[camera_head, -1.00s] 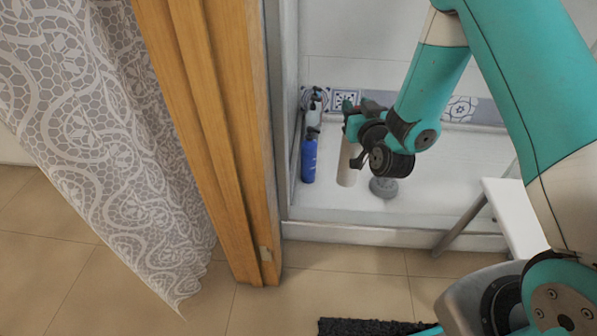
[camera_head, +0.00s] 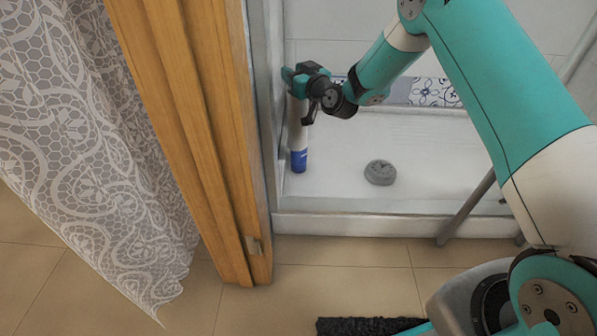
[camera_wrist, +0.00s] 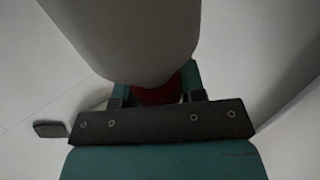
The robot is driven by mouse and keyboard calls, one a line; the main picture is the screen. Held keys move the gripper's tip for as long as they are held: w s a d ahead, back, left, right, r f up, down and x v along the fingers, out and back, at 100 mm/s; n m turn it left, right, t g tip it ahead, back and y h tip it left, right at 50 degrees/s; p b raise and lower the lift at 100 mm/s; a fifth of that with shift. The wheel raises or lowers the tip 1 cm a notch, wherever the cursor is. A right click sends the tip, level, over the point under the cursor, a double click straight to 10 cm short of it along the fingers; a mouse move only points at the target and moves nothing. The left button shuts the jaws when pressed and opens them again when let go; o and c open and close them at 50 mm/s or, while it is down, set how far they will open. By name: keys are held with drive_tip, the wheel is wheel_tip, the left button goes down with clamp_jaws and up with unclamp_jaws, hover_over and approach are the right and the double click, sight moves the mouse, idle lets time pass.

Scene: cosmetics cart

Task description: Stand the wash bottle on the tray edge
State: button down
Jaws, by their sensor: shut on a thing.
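My gripper (camera_head: 308,84) is shut on the upper end of a pale cream bottle (camera_head: 296,122), which I take to be the wash bottle. The bottle hangs roughly upright at the left side of the white shower tray (camera_head: 400,219). In the wrist view the bottle (camera_wrist: 130,35) fills the upper middle, with a dark red part near the jaws. I cannot tell whether the two touch.
A round grey drain piece (camera_head: 380,172) lies on the tray floor to the right. A wooden door frame (camera_head: 205,140) and patterned curtain (camera_head: 90,150) stand on the left. A grey slanted leg (camera_head: 467,207) stands at the right.

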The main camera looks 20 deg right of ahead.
sight(295, 134)
wheel_tip(295, 134, down, 20)
drive_tip(key=b, duration=1)
drive_tip(key=shift+w+r, duration=0.1)
drive_tip(key=shift+r, duration=0.05)
drive_tip(key=shift+f+b, duration=0.3)
drive_tip(key=shift+b, duration=0.05)
drive_tip(key=c, duration=0.7)
unclamp_jaws()
drive_tip(key=shift+r, duration=0.15)
